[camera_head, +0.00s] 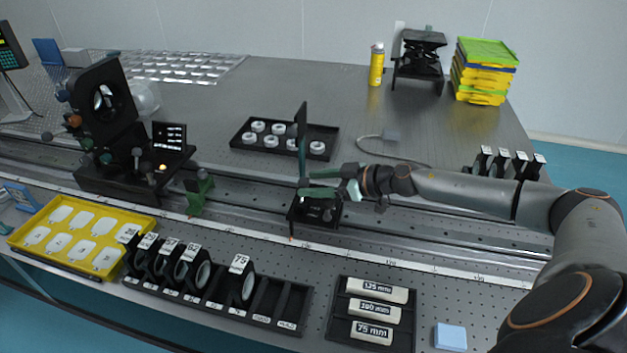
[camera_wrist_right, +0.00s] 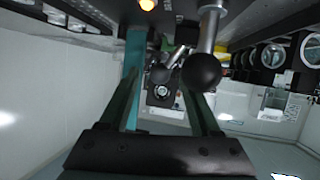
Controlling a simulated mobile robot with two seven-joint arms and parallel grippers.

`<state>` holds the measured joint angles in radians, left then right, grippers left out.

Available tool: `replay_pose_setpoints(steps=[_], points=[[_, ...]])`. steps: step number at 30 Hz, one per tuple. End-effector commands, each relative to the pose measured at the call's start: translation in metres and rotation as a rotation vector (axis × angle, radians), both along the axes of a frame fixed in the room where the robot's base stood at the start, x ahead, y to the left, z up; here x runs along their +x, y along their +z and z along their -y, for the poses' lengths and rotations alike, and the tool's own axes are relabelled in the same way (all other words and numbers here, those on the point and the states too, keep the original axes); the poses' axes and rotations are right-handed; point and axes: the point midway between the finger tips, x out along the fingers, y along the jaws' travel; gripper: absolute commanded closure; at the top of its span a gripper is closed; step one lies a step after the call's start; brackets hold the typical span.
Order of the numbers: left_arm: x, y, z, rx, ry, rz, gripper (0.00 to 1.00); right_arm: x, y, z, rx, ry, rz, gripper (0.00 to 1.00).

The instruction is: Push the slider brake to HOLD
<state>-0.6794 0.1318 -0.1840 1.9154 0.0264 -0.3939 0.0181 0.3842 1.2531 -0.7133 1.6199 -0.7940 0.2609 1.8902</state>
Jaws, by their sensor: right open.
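A black slider carriage (camera_head: 314,213) sits on the long rail, with a thin dark upright plate (camera_head: 302,122) standing at it. My right gripper (camera_head: 322,182) reaches in from the right just above the carriage, with its green fingers apart and nothing seen between them. In the right wrist view the open gripper (camera_wrist_right: 160,84) points at two ball-ended levers. The nearer lever has a large black knob (camera_wrist_right: 202,72) in front of the right finger; a smaller knob (camera_wrist_right: 160,75) shows between the fingers. I cannot tell whether they touch. No HOLD marking is readable. My left gripper is out of view.
A black optic assembly with a lit orange lamp (camera_head: 163,167) stands on the rail at left, near a green post mount (camera_head: 199,192). A rack of lens holders (camera_head: 262,313) lies in front, a tray of white rings (camera_head: 328,133) behind. The rail right of the carriage lies under my arm.

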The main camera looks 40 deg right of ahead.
Motion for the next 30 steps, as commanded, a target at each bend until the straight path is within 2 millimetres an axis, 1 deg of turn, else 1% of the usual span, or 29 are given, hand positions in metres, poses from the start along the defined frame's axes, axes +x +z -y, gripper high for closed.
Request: replay_pose_setpoints(steps=[3, 11, 14, 27, 28, 30], points=[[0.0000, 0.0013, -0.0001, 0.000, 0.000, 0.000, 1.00, 0.0033, -0.0011, -0.0021, -0.001, 0.000, 0.000, 0.36], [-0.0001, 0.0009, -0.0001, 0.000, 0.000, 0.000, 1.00, 0.0036, -0.0019, -0.0022, -0.001, 0.000, 0.000, 0.36], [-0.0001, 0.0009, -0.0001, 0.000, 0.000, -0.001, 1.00, 0.0035, -0.0018, -0.0022, -0.001, 0.000, 0.000, 0.46], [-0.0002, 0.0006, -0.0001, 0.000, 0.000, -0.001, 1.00, 0.0033, -0.0017, -0.0021, -0.001, 0.000, 0.000, 0.96], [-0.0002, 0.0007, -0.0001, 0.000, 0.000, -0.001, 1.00, 0.0033, -0.0017, -0.0021, -0.001, 0.000, 0.000, 0.99], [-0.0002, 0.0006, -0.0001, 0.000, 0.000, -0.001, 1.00, 0.0033, -0.0017, -0.0021, -0.001, 0.000, 0.000, 1.00]])
